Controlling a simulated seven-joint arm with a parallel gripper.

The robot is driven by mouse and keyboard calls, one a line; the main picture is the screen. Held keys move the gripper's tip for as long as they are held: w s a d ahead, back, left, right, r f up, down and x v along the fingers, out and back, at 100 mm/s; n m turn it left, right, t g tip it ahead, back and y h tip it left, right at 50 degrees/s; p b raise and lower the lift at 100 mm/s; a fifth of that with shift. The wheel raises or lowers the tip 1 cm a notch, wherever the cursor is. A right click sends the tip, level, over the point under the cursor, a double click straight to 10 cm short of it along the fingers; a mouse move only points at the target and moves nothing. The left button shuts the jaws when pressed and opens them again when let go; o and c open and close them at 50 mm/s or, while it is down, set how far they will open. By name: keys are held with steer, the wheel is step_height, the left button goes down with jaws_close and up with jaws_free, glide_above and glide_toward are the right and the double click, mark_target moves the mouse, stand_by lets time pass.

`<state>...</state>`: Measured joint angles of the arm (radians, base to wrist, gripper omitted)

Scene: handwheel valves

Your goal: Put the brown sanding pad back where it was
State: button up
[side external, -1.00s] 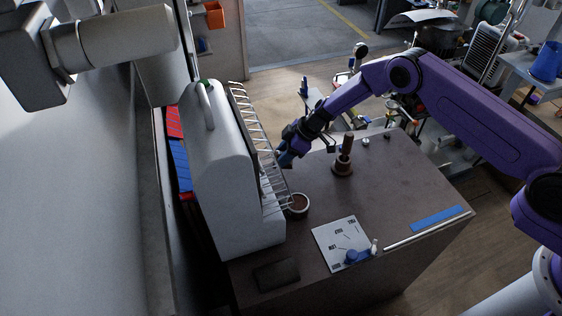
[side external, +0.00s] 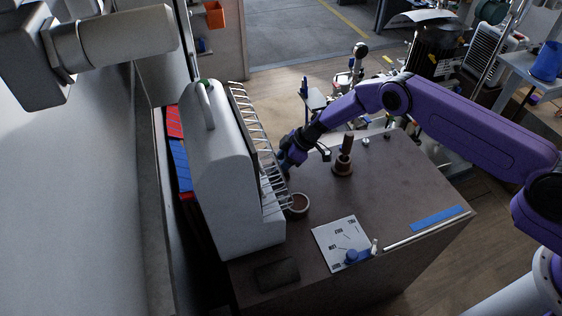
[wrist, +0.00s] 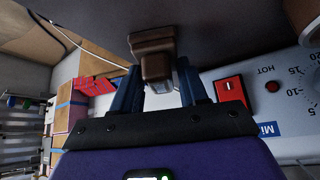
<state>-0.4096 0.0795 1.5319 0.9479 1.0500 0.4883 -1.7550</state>
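The brown sanding pad (wrist: 152,60) shows in the wrist view as a small brown block with a wider end close to the dark tabletop. My gripper (wrist: 160,72) has its blue fingers on both sides of the narrower part, and it looks shut on it. I cannot tell for certain whether the wide end touches the table. In the side view my gripper (side external: 285,165) is low beside the wire rack of the grey machine, and the pad is hidden there.
The grey machine (side external: 228,190) with its wire rack (side external: 262,140) stands close on the left. A brown cup (side external: 298,206), a wooden-handled tool (side external: 344,163), a white panel (side external: 340,243) and a dark flat pad (side external: 278,275) are on the table. The table's right part is mostly clear.

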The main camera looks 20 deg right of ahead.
steer(key=o, duration=0.4)
steer(key=shift+c, duration=0.2)
steer(key=shift+r, duration=0.1)
steer(key=shift+d+r, duration=0.25)
steer(key=shift+r, duration=0.2)
steer(key=v, duration=1.1)
steer(key=shift+s, duration=0.15)
